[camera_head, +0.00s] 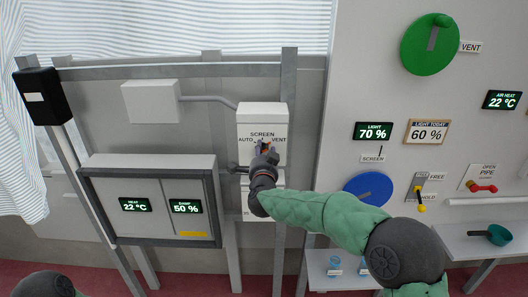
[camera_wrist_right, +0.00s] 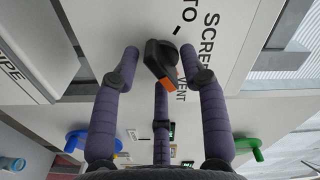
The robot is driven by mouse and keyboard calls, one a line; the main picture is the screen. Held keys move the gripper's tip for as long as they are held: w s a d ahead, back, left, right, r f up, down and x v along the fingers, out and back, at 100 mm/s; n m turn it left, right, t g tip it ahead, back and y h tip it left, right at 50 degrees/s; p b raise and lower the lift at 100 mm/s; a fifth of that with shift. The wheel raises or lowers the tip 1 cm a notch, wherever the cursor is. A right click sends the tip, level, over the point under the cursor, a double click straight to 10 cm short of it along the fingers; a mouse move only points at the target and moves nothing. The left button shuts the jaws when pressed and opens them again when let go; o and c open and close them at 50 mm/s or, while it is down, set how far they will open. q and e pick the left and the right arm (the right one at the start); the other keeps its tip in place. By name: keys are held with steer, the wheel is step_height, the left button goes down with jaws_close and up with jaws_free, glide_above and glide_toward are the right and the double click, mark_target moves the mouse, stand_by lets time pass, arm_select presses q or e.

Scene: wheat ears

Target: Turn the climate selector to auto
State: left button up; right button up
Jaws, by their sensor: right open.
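The climate selector is a black knob (camera_wrist_right: 163,60) with an orange tip, on the front of a white box (camera_head: 263,112) lettered SCREEN, AUTO and VENT. In the right wrist view the orange tip points toward the VENT lettering. My right gripper (camera_head: 264,150) is in front of the knob and hides most of it in the head view. In the right wrist view its dark purple fingers (camera_wrist_right: 162,68) are spread around the knob, open, with gaps visible on both sides. Whether any finger touches it I cannot tell. My left gripper is out of view.
A grey cabinet (camera_head: 150,162) with heat and damp displays is left of the box, and a grey post (camera_head: 288,80) is behind it. The right wall panel carries a green disc (camera_head: 415,58), a blue disc (camera_head: 350,190), a yellow-tipped lever (camera_head: 420,200) and a red handle (camera_head: 483,188).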

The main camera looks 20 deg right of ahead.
steer(key=shift+w+d, duration=0.1)
steer(key=shift+w, duration=0.1)
jaws_close()
